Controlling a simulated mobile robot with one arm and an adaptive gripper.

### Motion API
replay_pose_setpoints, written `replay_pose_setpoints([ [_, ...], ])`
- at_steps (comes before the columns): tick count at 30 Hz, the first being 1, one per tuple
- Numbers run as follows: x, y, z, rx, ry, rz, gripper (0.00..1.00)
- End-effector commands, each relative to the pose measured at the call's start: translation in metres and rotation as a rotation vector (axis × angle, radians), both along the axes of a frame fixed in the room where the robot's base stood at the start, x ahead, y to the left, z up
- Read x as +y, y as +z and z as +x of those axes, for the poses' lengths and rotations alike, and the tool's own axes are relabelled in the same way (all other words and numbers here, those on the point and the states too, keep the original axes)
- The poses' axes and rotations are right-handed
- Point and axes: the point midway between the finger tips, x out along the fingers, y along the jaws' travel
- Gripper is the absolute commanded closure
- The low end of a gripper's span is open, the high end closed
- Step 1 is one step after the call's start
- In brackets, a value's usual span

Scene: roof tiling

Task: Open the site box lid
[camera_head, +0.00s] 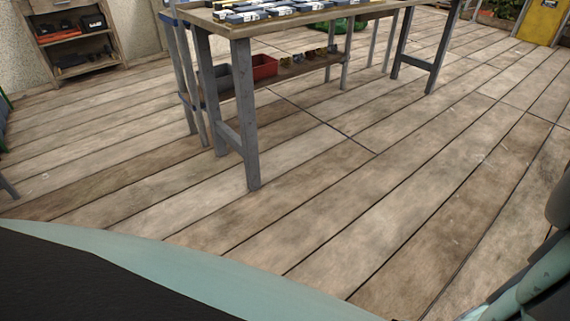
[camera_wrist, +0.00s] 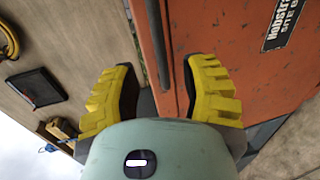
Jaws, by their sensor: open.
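The site box (camera_wrist: 235,50) is an orange-red metal body filling the upper right of the wrist view. It carries a black label (camera_wrist: 285,22) with partly readable white lettering. A dark bar or edge strip (camera_wrist: 160,45) runs along its left side. My gripper (camera_wrist: 160,68) is open, with its two yellow ridged fingers spread either side of this strip and nothing held between them. I cannot tell whether a finger touches the box. The lid's full outline is out of view. The head view shows neither the box nor my gripper.
A workbench (camera_head: 254,155) with tiles on top and red and grey bins below stands in the head view. A wooden shelf unit (camera_head: 85,72) is behind it. The plank floor (camera_head: 330,215) in front is clear. The wrist view shows a dark panel (camera_wrist: 36,88) on a wall.

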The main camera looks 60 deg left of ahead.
Motion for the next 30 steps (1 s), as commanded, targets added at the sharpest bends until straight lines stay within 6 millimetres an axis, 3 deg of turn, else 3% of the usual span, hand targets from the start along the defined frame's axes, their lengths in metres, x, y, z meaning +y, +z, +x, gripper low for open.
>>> replay_pose_setpoints([
  [3, -0.024, -0.007, 0.0, 0.002, -0.008, 0.0, 0.56],
  [10, -0.056, -0.012, 0.003, 0.001, -0.005, -0.001, 0.56],
  [23, -0.066, -0.014, 0.005, 0.001, 0.001, 0.0, 0.56],
  [24, -0.066, -0.014, 0.005, 0.001, 0.001, 0.0, 0.51],
  [30, -0.065, -0.014, 0.005, 0.001, 0.001, 0.0, 0.72],
])
